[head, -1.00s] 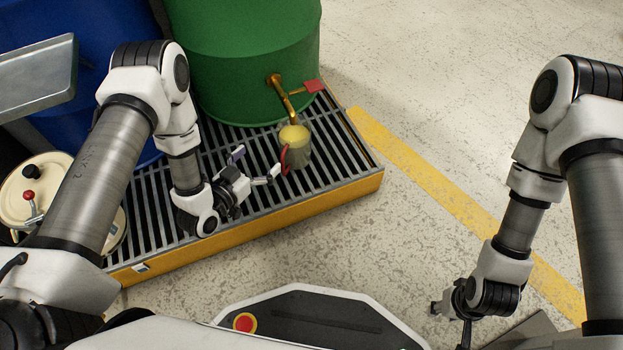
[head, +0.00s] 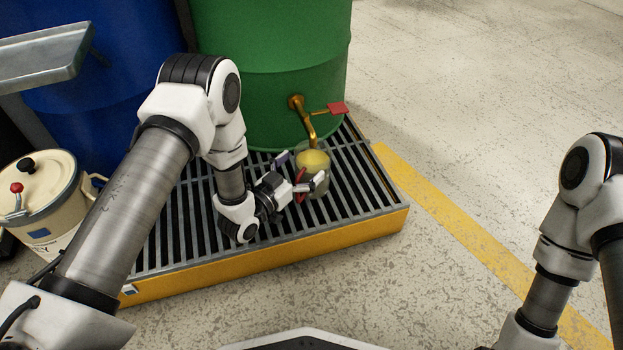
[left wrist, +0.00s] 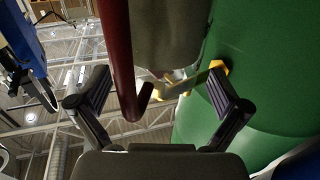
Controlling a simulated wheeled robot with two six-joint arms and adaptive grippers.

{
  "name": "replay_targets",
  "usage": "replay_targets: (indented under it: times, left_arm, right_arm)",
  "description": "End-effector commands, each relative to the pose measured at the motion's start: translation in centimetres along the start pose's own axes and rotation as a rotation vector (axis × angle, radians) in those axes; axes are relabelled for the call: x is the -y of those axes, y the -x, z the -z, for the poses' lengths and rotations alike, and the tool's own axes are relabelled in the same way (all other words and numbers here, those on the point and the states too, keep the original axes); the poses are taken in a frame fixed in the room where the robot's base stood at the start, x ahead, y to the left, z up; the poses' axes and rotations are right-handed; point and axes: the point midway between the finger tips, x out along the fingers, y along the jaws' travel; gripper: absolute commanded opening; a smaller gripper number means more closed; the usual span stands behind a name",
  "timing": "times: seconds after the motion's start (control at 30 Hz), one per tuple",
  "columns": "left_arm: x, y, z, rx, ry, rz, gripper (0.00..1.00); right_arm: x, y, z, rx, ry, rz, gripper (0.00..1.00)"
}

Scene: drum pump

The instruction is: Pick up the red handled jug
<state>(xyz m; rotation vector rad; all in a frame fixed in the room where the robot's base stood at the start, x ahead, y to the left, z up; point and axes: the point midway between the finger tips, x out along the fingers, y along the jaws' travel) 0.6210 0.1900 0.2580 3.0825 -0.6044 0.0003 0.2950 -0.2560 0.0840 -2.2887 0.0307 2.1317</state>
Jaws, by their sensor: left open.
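The jug (head: 314,183) stands on the slatted grate under the green drum's tap, with yellow liquid in its top. Its red handle (head: 299,184) faces my left gripper (head: 301,170). That gripper is open, with one finger toward the drum and the other at the near side, partly covering the jug. In the left wrist view the red handle (left wrist: 118,55) and grey jug body (left wrist: 168,35) show between the two spread fingers of the left gripper (left wrist: 160,88). I cannot tell whether a finger touches the jug. My right gripper is out of view.
The green drum (head: 270,75) has a brass tap (head: 308,122) with a red lever (head: 338,108) close above the jug. The grate (head: 180,225) has a yellow edge. A blue drum (head: 100,70) and cream pot (head: 38,195) stand left. Floor on the right is clear.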

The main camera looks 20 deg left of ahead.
Motion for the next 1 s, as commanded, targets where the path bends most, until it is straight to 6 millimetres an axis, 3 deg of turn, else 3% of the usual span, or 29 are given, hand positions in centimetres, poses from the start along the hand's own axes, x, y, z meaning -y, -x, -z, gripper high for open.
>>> replay_targets:
  times: [0.07,0.33,1.0]
  left_arm:
    - [0.0,0.02,0.07,0.0,0.0,0.0,0.96]
    - [-0.01,0.04,0.05,0.0,0.0,0.0,0.01]
    - [0.27,-0.6,0.79,-0.005,-0.002,0.0,0.0]
  right_arm:
    - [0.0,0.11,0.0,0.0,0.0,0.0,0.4]
    - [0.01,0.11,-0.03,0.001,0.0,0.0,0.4]
    - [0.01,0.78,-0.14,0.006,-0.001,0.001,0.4]
